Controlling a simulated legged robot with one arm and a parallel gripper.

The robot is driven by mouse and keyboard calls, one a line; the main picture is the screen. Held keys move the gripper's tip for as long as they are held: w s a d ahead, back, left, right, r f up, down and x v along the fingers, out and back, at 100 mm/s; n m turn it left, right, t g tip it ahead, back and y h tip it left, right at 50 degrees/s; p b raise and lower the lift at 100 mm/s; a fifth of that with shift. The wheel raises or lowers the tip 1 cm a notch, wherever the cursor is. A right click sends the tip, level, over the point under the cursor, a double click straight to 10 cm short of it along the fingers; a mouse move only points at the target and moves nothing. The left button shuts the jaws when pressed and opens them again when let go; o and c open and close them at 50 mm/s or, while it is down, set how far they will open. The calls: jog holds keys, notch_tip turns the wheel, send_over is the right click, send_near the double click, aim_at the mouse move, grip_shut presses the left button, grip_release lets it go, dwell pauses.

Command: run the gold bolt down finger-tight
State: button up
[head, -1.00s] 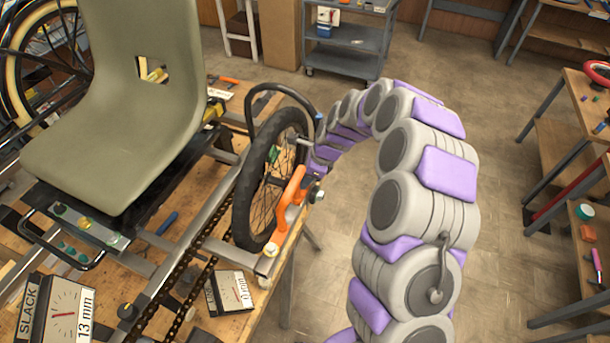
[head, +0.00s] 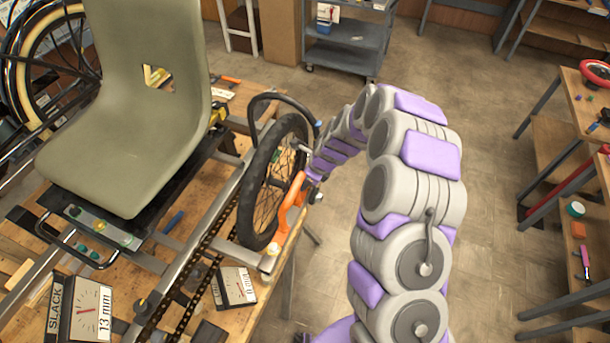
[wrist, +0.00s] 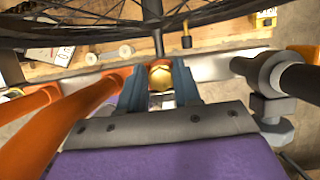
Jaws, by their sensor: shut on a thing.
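In the wrist view the gold bolt (wrist: 160,76) sits between the two blue-grey fingers of my gripper (wrist: 159,84), which is shut on its head. The bolt is in line with a grey frame bar (wrist: 215,67), just below the spoked wheel. How far it is threaded in cannot be seen. In the head view my gripper is small and partly hidden at the right side of the small black wheel (head: 249,212), near the orange bracket (head: 290,207). The bolt in my grip cannot be made out there.
Orange tubes (wrist: 65,125) run close on the left of my gripper, and a black and grey rod (wrist: 278,72) is on the right. A slack gauge (head: 80,308) reads 13 mm; another gauge (head: 234,288) reads 0 mm. Open floor lies right of the bench.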

jog(key=shift+f, duration=0.1)
jog(key=shift+s, duration=0.1)
jog(key=p, duration=0.1)
jog(key=m+p, duration=0.1)
jog(key=shift+r+p, duration=0.25)
jog(key=shift+p, duration=0.1)
jog(key=shift+f+m+t+p, duration=0.3)
jog(key=shift+m+p, duration=0.1)
jog(key=shift+m, duration=0.2)
jog(key=shift+r, duration=0.1)
